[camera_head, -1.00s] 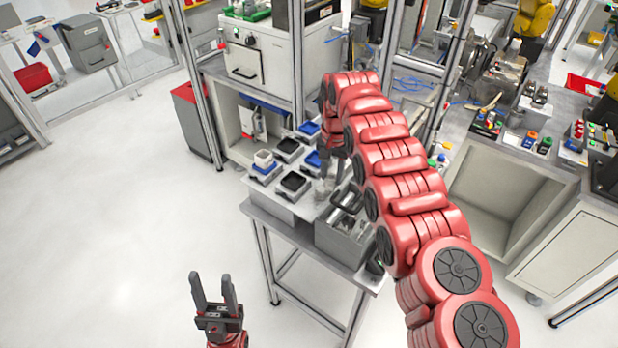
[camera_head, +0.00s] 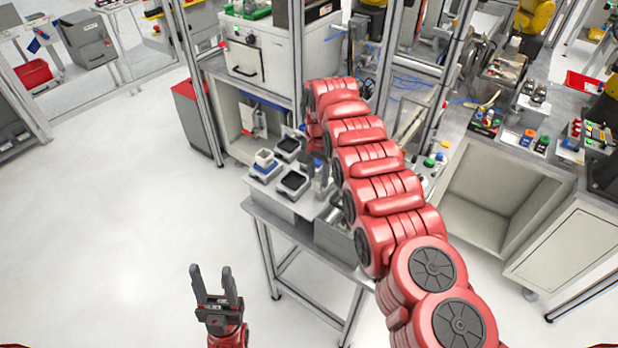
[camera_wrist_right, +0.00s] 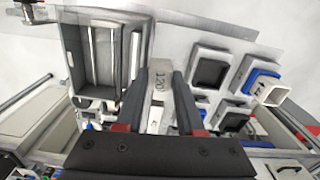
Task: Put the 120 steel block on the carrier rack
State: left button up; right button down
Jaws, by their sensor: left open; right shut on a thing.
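The steel block (camera_wrist_right: 158,82), light grey and marked 120, is between the fingers of my right gripper (camera_wrist_right: 160,76) in the right wrist view. The right gripper is shut on it. In the head view, the right gripper (camera_head: 321,178) is above the grey table, largely hidden by my red arm, and the block is hard to make out. Several square holders with dark wells, apparently the carrier rack (camera_head: 277,200), are left of this gripper; they also show at right in the wrist view (camera_wrist_right: 188,72). My left gripper (camera_head: 217,292) is open and empty, away from the table.
A grey bin (camera_head: 335,240) stands on the table's near right part; in the wrist view, the bin (camera_wrist_right: 73,68) lies left of the block. A white cup-like piece (camera_head: 264,158) stands on one holder. Frame posts and a white machine (camera_head: 262,55) stand behind. Floor at left is clear.

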jog(key=shift+s+a, duration=0.1)
jog(key=shift+a, duration=0.05)
jog(key=shift+a+f+p, duration=0.1)
jog(key=shift+a+p, duration=0.25)
jog(key=shift+m, duration=0.4)
jog(key=shift+s+a+f+b, duration=0.2)
jog(key=shift+f+b, duration=0.45)
jog(key=shift+f, duration=0.5)
jog(key=shift+s+a+f+b, duration=0.1)
jog(key=shift+a+f+b, duration=0.2)
jog(key=shift+f+b, duration=0.6)
jog(key=shift+s+a+f+b, duration=0.1)
jog(key=shift+a+f+b, duration=0.25)
jog(key=shift+f, duration=1)
jog(key=shift+d+f+b, duration=0.1)
jog(key=shift+f+b, duration=0.45)
jog(key=shift+b, duration=0.05)
jog(key=shift+c, duration=2.2)
grip_release()
